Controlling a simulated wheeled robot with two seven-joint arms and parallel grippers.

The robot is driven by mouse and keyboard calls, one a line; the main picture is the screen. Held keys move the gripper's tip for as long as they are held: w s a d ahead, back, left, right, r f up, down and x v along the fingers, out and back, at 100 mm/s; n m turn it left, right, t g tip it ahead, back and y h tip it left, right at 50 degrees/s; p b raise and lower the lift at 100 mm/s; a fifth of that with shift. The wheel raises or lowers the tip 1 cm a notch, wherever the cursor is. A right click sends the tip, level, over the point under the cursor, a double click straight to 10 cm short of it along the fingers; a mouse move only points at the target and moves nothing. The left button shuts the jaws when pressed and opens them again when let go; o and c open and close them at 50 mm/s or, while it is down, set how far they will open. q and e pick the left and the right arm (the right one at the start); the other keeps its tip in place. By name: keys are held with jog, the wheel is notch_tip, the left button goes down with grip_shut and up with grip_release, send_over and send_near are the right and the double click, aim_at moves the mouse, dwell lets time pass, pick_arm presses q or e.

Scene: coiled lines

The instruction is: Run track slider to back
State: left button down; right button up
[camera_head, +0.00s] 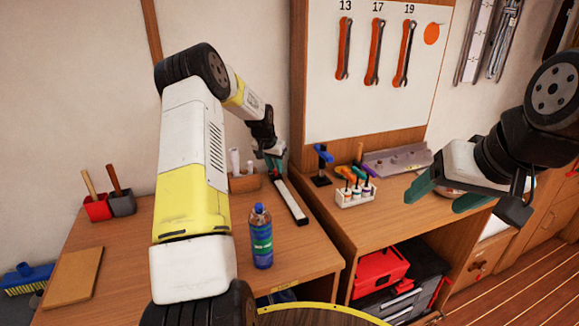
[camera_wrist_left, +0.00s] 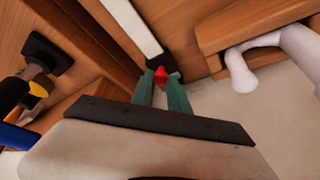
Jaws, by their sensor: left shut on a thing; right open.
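The track (camera_head: 291,203) is a narrow white bar with dark sides. It lies on the left wooden bench, running away from me towards the wall. In the left wrist view the white bar (camera_wrist_left: 127,22) ends near my fingers. The slider is a small red piece (camera_wrist_left: 161,73) at the track's far end, mostly hidden in the head view. My left gripper (camera_head: 274,161) is shut on the slider, its green fingers (camera_wrist_left: 161,88) on either side of it. My right gripper (camera_head: 445,194) is open and empty above the right bench.
A blue bottle (camera_head: 261,238) stands left of the track's near end. A wooden holder with white rolls (camera_head: 243,182) is just left of my left gripper. A blue-topped stand (camera_head: 321,166) and a white rack (camera_head: 355,194) are on the right bench.

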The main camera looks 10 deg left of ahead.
pick_arm(q)
jog(key=shift+w+a, duration=0.5)
jog(key=shift+w, duration=0.15)
jog(key=c, duration=1.3)
grip_release()
jog(key=shift+o, duration=0.2)
jog(key=shift+r, duration=0.1)
jog(key=v, duration=0.7)
jog(key=shift+r, duration=0.3)
jog(key=shift+s, duration=0.15)
